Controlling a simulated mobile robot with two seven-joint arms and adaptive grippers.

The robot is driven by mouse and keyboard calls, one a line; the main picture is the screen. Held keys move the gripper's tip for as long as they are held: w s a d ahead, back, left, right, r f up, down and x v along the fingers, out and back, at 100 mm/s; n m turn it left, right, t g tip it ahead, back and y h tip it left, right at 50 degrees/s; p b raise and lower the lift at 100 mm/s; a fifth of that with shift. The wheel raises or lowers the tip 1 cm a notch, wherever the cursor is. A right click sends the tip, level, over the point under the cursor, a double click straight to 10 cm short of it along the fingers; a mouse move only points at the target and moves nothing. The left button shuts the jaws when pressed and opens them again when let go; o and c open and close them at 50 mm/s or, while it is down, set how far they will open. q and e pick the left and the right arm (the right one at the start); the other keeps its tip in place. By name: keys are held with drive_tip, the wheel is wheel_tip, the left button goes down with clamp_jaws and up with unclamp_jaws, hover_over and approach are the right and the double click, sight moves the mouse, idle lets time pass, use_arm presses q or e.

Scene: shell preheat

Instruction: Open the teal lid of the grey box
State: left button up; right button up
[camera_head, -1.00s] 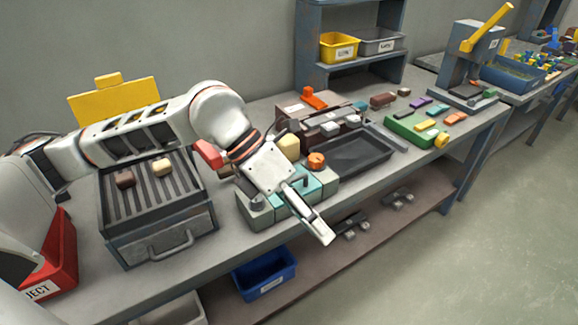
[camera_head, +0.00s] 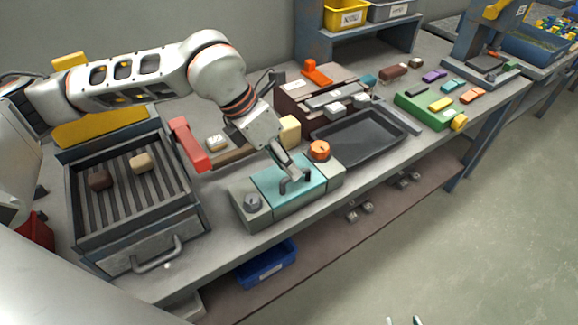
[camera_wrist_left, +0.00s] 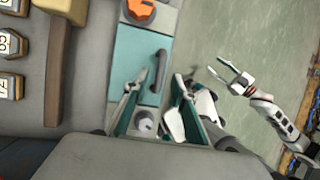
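The grey box (camera_head: 247,219) stands at the front edge of the bench. Its teal lid (camera_head: 264,178) lies flat and shut between a grey knob (camera_head: 253,202) and an orange knob (camera_head: 320,150). The lid has a dark bar handle (camera_head: 296,186); it also shows in the left wrist view (camera_wrist_left: 159,65). My left gripper (camera_wrist_left: 160,88) is open and empty, pointing down over the lid close to the handle. I cannot tell whether it touches. My right gripper (camera_wrist_left: 229,73) is open and empty, away from the bench over the floor; only its fingertips show at the head view's bottom edge.
A grill-like heater (camera_head: 140,250) with two small blocks stands to the left. A red handle (camera_head: 189,143) and a yellow block (camera_head: 289,130) sit behind the box. A black tray (camera_head: 360,138) lies to the right. The floor in front is clear.

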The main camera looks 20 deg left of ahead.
use_arm(q)
drive_tip(key=shift+x, duration=0.8)
drive_tip(key=shift+f, duration=0.1)
use_arm(e)
drive_tip(key=shift+w+r, duration=0.45)
use_arm(q)
clamp_jaws()
use_arm(e)
drive_tip(key=shift+a, duration=0.1)
drive_tip(key=shift+s+f, duration=0.1)
drive_tip(key=shift+f, duration=0.1)
